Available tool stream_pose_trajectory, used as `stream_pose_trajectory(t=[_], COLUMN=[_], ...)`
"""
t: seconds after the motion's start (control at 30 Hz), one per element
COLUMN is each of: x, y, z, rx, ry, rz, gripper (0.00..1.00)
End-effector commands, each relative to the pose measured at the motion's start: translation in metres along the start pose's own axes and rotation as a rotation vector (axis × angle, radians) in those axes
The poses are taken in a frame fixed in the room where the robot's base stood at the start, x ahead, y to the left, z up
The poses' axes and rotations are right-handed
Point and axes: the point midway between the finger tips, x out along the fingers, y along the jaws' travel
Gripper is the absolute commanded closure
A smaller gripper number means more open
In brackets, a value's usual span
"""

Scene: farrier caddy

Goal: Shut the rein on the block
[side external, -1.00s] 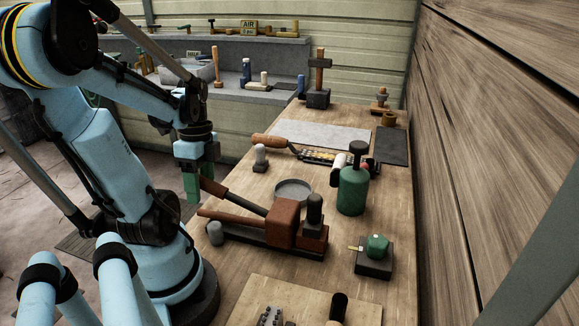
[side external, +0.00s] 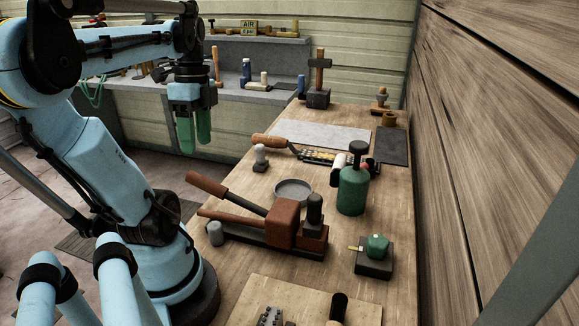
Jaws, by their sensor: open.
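The block (side external: 283,225) is a reddish-brown piece on a dark base near the middle of the bench. Two brown-handled reins reach left from it. The upper rein (side external: 208,186) is tilted up, its handle end well above the lower rein (side external: 228,219), with a clear gap between them. The lower rein lies nearly flat along the base. My gripper (side external: 195,140) has green fingers pointing down. It is open and empty, raised above the upper rein's handle in the picture and apart from it.
A round grey dish (side external: 293,190) lies just behind the block. A green bottle (side external: 353,190) and a green-topped dark block (side external: 375,258) stand to the right. A small grey-topped post (side external: 215,233) stands at the bench's left edge. A wooden board (side external: 300,305) lies in front.

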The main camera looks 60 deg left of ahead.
Motion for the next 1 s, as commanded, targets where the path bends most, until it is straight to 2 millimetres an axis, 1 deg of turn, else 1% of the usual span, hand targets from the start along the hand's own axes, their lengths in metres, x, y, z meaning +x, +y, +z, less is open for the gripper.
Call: stream_pose_trajectory(t=[0.17,0.2,0.37,0.4,0.47,0.5,0.57,0.77,1.0], x=[0.000,0.000,-0.002,-0.004,-0.007,-0.009,-0.014,-0.029,-0.048], y=[0.000,0.000,-0.001,-0.001,-0.002,-0.002,-0.003,-0.004,-0.004], z=[0.000,0.000,-0.002,-0.004,-0.008,-0.011,-0.016,-0.034,-0.056], rx=[0.000,0.000,-0.043,-0.076,-0.147,-0.206,-0.307,-0.674,-1.112], ry=[0.000,0.000,-0.010,-0.017,-0.033,-0.048,-0.072,-0.159,-0.243], rz=[0.000,0.000,0.004,0.007,0.011,0.013,0.013,-0.017,-0.117], gripper=[0.45,0.47,0.71,0.78,0.87,0.93,1.00,1.00,1.00])
